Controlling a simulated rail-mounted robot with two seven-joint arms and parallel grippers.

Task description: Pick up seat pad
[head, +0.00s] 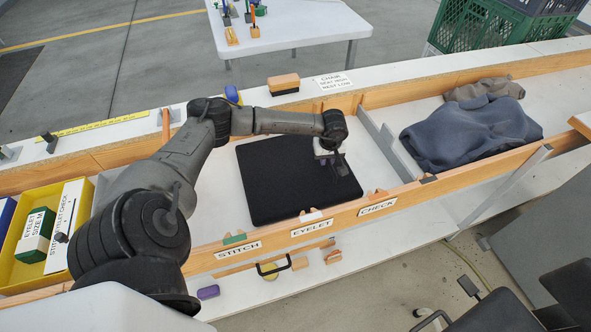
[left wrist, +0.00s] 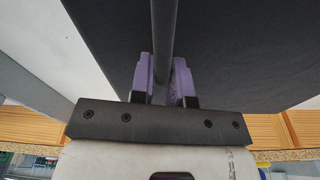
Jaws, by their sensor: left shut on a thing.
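The seat pad (head: 290,185) is a black, rounded square lying flat or nearly flat in the wood-edged bench trough, behind the labels. My left gripper (head: 336,170) is at the pad's right side in the head view, and its fingertips are hard to make out there. In the left wrist view its purple fingers (left wrist: 166,82) are closed around a narrow dark grey strip of the seat pad (left wrist: 245,50). The pad's dark surface fills much of that view. I cannot tell whether the pad is clear of the bench. My right gripper is not in view.
A grey divider (head: 388,145) stands just right of the pad. Beyond it lies a heap of blue-grey cloth (head: 470,135). The front rail (head: 345,213) carries STITCH, EYELET and CHECK labels. A yellow tray (head: 32,235) holds boxes at left. A wooden-backed brush (head: 284,84) lies behind.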

